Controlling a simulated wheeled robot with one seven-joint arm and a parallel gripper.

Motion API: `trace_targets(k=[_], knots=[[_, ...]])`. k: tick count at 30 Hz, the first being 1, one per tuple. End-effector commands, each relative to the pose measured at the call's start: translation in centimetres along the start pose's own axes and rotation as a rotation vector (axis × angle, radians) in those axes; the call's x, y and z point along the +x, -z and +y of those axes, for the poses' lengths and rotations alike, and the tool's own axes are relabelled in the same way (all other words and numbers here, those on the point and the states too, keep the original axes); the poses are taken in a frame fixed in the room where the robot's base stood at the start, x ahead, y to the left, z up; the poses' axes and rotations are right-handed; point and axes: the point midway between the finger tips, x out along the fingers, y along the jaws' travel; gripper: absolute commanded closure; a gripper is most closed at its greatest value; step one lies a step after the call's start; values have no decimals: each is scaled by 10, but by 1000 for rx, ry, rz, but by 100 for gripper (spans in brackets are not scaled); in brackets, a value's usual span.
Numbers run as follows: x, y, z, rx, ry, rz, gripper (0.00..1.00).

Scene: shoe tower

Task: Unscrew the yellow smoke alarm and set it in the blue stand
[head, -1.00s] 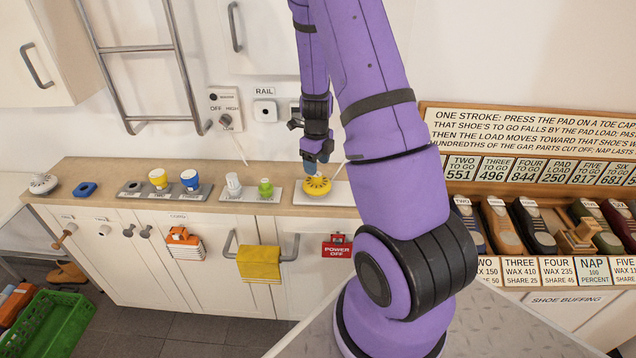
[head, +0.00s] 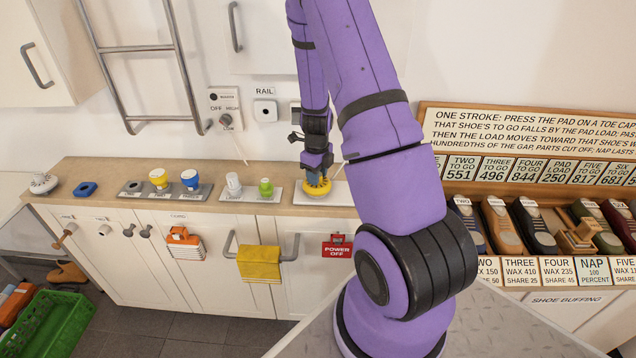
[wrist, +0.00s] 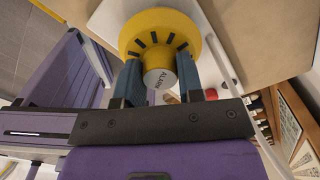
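The yellow smoke alarm (head: 317,189) sits on a white plate (head: 341,197) on the counter. In the wrist view its yellow ring (wrist: 160,22) has dark slots, and a grey hub marked ALARM (wrist: 160,78) sticks up. My gripper (head: 317,165) is down over the alarm from above. Its blue fingers (wrist: 160,72) stand on both sides of the hub, very close to it; I cannot tell whether they press on it. A blue block-like piece with a dark opening, seemingly the blue stand (head: 85,189), lies toward the counter's left end.
A white round device (head: 43,183) is at the counter's far left. Grey plates with yellow and blue cups (head: 159,179) and white and green pieces (head: 265,188) stand between stand and alarm. A rack of shoes (head: 501,226) is at right. A ladder rail (head: 182,70) rises behind.

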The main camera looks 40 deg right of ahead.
Motion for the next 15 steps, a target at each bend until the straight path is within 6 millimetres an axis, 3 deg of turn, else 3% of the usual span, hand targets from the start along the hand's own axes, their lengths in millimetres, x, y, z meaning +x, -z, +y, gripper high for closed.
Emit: trace_targets(k=[5, 15], knots=[[0, 0, 0, -22, 0, 0, 96], [0, 0, 0, -435, 0, 0, 96]])
